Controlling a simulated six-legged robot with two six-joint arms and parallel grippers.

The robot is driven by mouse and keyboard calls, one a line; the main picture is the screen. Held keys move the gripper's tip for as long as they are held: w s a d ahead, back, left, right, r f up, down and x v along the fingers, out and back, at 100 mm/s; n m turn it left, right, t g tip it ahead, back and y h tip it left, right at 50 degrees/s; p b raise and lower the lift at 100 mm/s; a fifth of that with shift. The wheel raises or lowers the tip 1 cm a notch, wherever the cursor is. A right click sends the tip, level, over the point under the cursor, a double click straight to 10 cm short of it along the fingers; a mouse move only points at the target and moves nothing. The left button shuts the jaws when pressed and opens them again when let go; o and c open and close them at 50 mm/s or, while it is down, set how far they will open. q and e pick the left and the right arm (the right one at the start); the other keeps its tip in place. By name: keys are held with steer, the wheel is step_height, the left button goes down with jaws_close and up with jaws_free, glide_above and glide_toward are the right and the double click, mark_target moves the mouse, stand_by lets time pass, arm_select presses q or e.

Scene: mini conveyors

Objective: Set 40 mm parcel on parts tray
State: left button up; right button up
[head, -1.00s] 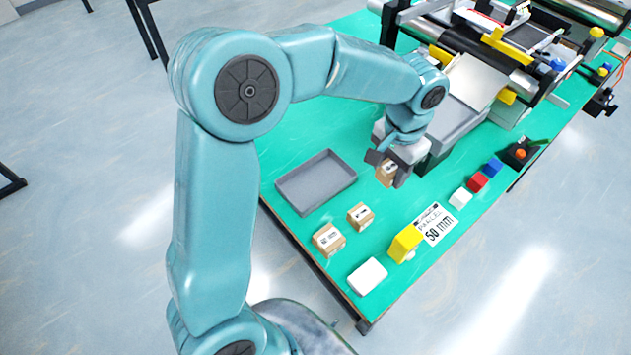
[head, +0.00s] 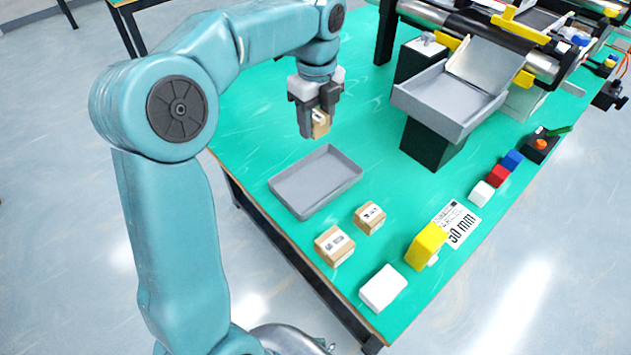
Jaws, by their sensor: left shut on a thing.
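My left gripper (head: 313,122) is shut on a small brown parcel (head: 321,123) with a white label. It holds the parcel in the air, just behind the far edge of the grey parts tray (head: 283,198). The tray is empty and lies on the green table. Two more brown parcels stand on the table in front of the tray, a larger parcel (head: 334,247) and a smaller parcel (head: 369,217). I cannot read the sizes on their labels. My right gripper is not in view.
A grey chute tray (head: 425,98) on a dark stand and the conveyors are at the back right.

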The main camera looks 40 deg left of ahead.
mark_target(316, 184)
arm_select(q)
step_height(316, 184, down, 17)
steer(key=shift+w+f+b, duration=0.1)
steer(key=shift+w+b, duration=0.05)
steer(key=shift+b, duration=0.85)
steer(key=shift+f, duration=0.1)
steer(key=o, duration=1.1)
